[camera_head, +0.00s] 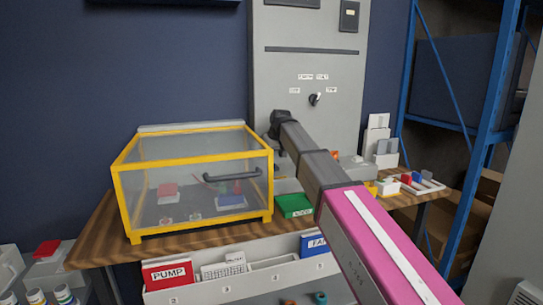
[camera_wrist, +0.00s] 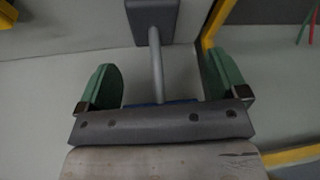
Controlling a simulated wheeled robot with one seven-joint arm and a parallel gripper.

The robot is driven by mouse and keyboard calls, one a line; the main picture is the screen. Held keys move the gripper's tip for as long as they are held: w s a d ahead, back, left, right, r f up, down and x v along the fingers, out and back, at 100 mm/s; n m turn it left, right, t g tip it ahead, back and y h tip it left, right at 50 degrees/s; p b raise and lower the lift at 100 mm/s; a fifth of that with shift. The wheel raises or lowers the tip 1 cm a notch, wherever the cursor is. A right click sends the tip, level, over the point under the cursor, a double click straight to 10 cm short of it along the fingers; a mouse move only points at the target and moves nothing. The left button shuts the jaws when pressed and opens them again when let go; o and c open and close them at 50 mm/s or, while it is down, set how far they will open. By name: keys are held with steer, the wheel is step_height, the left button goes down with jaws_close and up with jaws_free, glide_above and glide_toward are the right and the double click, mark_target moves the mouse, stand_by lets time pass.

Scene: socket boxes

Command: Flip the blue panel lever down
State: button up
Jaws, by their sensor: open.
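In the wrist view, a grey rod (camera_wrist: 157,65) comes out of a dark grey block (camera_wrist: 152,18). A small strip of blue (camera_wrist: 178,101) shows at the rod's near end, mostly hidden by my gripper's body. This looks like the blue panel lever; its full handle is hidden. My gripper (camera_wrist: 164,75) is open, with one green finger on each side of the rod and a clear gap to both. In the head view, my arm hides the lever and my fingers do not show.
A tall grey cabinet (camera_head: 307,60) with a small knob (camera_head: 315,99) stands behind the wooden table (camera_head: 100,240). A yellow-framed clear box (camera_head: 125,200) stands left of my arm; its yellow edge also shows near my right finger. A green block (camera_head: 294,205) lies beside it. Blue shelving (camera_head: 488,90) stands right.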

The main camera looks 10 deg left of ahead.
steer(key=c, duration=1.2)
steer(key=shift+s, duration=0.15)
steer(key=shift+s+d+t+y, duration=0.3)
steer(key=shift+s+t+y, duration=0.2)
steer(key=shift+t, duration=0.2)
steer(key=shift+s+d+f+t+y, duration=0.1)
steer(key=shift+s+d+t+y, duration=0.15)
steer(key=shift+t, duration=0.3)
steer(key=shift+s+d+f+t+y, duration=0.1)
steer(key=shift+s+t+y, duration=0.25)
steer(key=shift+t, duration=0.2)
steer(key=t+y, duration=0.1)
steer(key=s+t, duration=0.1)
steer(key=shift+d+f+n+t+y, duration=0.2)
steer(key=shift+d+n+t+y, duration=0.1)
steer(key=shift+y, duration=0.1)
steer(key=shift+s+d+f+t+y, duration=0.1)
steer(key=shift+s+f+t+y, duration=0.05)
steer(key=shift+t+y, duration=0.25)
steer(key=shift+s+d+f+t+y, duration=0.15)
steer(key=shift+t+y, duration=0.15)
steer(key=shift+t, duration=0.2)
steer(key=shift+a, duration=0.1)
